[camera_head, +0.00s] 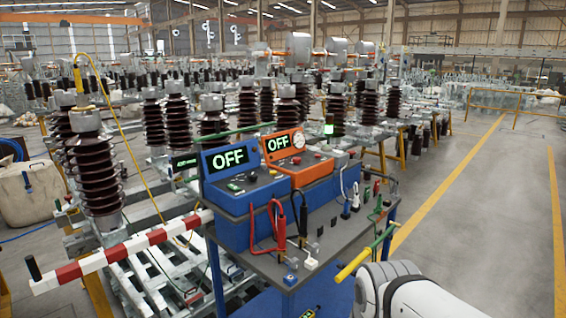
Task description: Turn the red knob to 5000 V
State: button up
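A blue test unit (238,190) stands on a cart, with a dark display (229,158) reading OFF in green. An orange test unit (300,170) stands behind it to the right; its display (283,143) also reads OFF. I cannot tell which is the task's knob, nor read any setting. A white rounded part of my arm shows at bottom right, apart from both units. My gripper is not in view.
Red and black cables (280,220) hang in front of the units over the cart's grey top (335,235). A yellow-ended bar (352,265) sticks out at the cart's near right. A red-white barrier (120,250) and brown insulators (95,175) stand left. Floor at right (470,220) is clear.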

aim_at(296, 160)
jog(key=z, duration=0.4)
jog(key=k, duration=1.25)
jog(key=z, duration=0.8)
jog(key=i, duration=2.3)
jog(key=u, duration=0.65)
jog(key=i, duration=1.25)
jog(key=u, duration=1.25)
jog(key=i, duration=0.6)
jog(key=u, duration=0.25)
jog(key=k, duration=0.9)
jog(key=u, duration=0.15)
